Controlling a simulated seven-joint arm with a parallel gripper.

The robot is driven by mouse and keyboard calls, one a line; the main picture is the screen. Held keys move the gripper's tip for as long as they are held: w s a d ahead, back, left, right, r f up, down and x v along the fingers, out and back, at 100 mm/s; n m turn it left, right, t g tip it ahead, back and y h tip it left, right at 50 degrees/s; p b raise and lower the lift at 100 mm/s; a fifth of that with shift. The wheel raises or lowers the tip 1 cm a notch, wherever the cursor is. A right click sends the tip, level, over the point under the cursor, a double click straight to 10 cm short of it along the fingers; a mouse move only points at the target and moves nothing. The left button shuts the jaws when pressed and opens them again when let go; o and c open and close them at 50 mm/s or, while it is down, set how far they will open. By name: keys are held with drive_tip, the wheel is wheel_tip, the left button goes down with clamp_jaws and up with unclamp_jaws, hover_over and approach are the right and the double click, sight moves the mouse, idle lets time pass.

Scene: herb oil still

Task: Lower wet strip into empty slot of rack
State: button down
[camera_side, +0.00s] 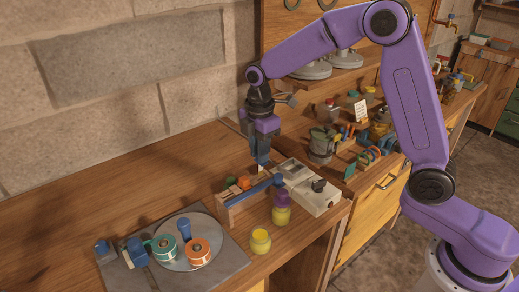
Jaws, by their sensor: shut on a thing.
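My gripper (262,161) points down over the back of the wooden bench, its blue fingers shut on a small pale strip (261,169). Only a short piece of the strip shows below the fingertips. Below it is a low wooden rack (229,213) with a blue bar (250,191) along its top. A green piece (230,181) and an orange piece (243,182) stand at the rack's left part. The strip's lower end is close to the rack's right part; I cannot tell whether it is inside a slot. The slots are too small to make out.
A pale box-shaped device (315,192) stands right of the rack. A purple-topped bottle (281,208) and a yellow jar (260,241) stand in front. A grey board (230,270) with tape rolls lies at front left. The bench at far left (60,235) is clear.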

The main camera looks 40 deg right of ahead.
sight(259, 176)
drive_tip(key=shift+f, duration=0.15)
drive_tip(key=shift+f, duration=0.75)
drive_tip(key=shift+f, duration=0.15)
drive_tip(key=shift+f, duration=1.15)
drive_tip(key=shift+f, duration=0.45)
idle(0.3)
drive_tip(key=c, duration=0.9)
unclamp_jaws()
drive_tip(key=shift+c, duration=0.5)
drive_tip(key=shift+r, duration=0.1)
